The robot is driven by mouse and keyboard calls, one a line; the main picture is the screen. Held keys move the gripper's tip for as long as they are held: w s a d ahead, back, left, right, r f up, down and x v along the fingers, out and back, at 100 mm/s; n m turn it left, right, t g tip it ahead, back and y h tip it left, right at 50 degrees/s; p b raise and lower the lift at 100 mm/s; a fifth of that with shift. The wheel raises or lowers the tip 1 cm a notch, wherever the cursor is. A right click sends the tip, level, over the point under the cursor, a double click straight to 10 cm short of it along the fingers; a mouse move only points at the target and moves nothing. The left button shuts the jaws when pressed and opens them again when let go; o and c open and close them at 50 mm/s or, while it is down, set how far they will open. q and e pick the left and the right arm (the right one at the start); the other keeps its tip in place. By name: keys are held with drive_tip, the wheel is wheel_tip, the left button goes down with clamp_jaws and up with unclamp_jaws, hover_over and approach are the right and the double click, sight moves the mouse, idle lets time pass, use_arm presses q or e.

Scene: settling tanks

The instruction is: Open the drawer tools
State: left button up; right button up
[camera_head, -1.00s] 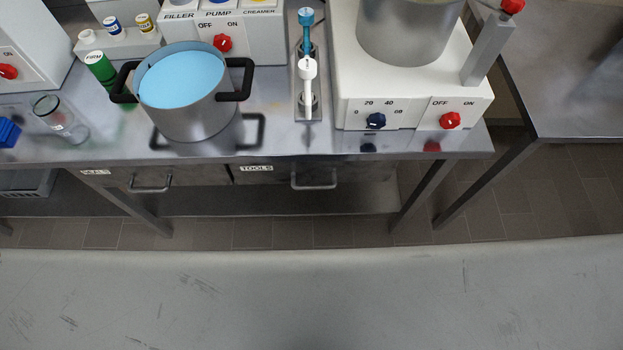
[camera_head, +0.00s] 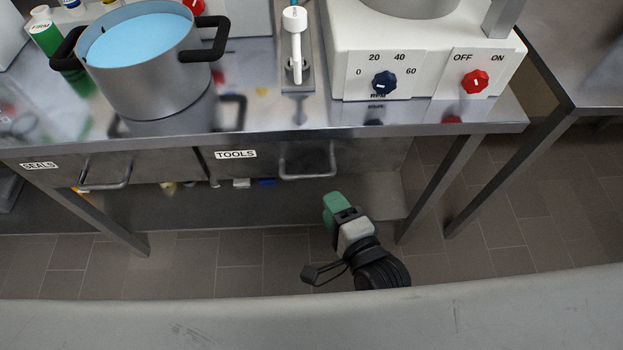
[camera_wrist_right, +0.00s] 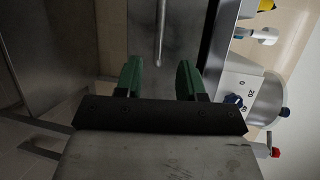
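The tools drawer (camera_head: 263,160) is under the steel table, with a white "TOOLS" label (camera_head: 235,154) at its upper left. It looks shut. Its bar handle (camera_head: 307,176) hangs on the front; the handle also shows in the right wrist view (camera_wrist_right: 160,35), ahead of the fingers. My right gripper (camera_head: 332,203), with green fingers, is just below and right of the handle in the head view. In the right wrist view the gripper (camera_wrist_right: 160,78) is open, with nothing between its fingers and the handle in line with the gap. My left gripper is not in view.
The seals drawer (camera_head: 125,167) is to the left. On the table (camera_head: 270,122) stand a pot of blue liquid (camera_head: 150,75) and a white machine with knobs (camera_head: 420,55). A table leg (camera_head: 440,190) stands right of my gripper. A lower shelf (camera_head: 230,208) runs beneath the drawers.

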sight(312, 175)
drive_tip(key=x, duration=1)
drive_tip(key=shift+f+b, duration=0.1)
drive_tip(key=shift+b, duration=0.2)
clamp_jaws()
